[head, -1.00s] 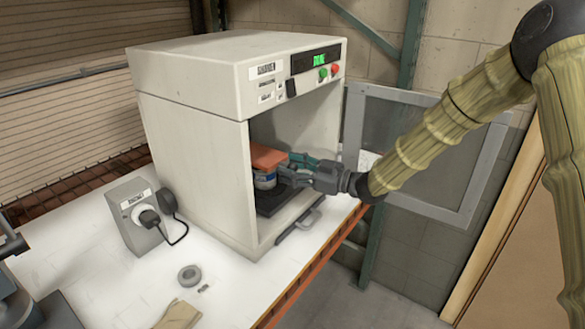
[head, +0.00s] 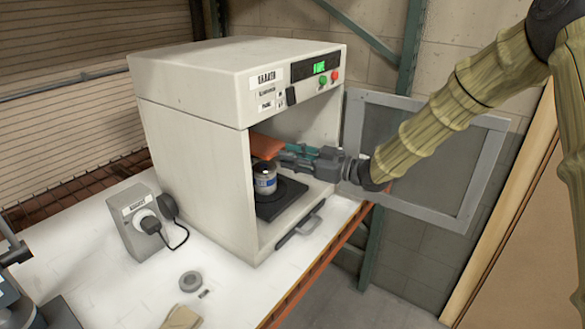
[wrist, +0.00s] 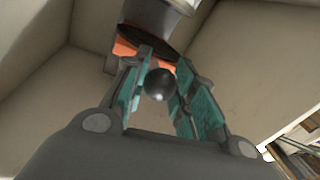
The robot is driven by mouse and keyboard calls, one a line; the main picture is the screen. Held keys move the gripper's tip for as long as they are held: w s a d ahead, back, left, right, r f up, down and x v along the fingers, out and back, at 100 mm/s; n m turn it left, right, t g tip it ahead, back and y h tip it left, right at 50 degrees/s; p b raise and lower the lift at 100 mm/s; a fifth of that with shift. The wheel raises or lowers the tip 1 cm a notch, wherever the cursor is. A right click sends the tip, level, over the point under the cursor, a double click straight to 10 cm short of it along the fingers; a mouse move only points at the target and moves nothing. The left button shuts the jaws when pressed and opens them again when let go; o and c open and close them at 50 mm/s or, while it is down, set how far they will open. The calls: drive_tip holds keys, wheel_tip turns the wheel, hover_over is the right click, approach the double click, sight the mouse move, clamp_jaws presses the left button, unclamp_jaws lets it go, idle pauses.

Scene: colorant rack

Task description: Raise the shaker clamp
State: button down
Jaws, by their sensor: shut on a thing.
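The orange shaker clamp (head: 266,146) is inside the open white shaker cabinet, above a small metal can (head: 264,180). A gap shows between the clamp and the can's top. The can stands upright on a black base plate (head: 291,189). My gripper (head: 284,153) reaches in from the right at the clamp's height. In the wrist view its teal fingers (wrist: 162,66) close around a dark round knob (wrist: 160,85). Part of the orange clamp (wrist: 124,47) shows beyond the fingers. The clamp's far side is hidden by the cabinet wall.
The cabinet (head: 190,150) stands on a white table (head: 130,275). Its windowed door (head: 487,170) is swung open to the right, behind my arm. A grey switch box (head: 135,222) with a cable and a grey ring (head: 190,281) are on the table.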

wheel_tip(320, 180, up, 2)
drive_tip(key=shift+w+r, duration=0.1)
drive_tip(key=shift+r, duration=0.05)
drive_tip(key=c, duration=1.1)
unclamp_jaws()
drive_tip(key=shift+r, duration=0.1)
drive_tip(key=shift+d+f, duration=0.15)
drive_tip(key=shift+f, duration=0.1)
drive_tip(key=v, duration=1.2)
drive_tip(key=shift+r, duration=0.1)
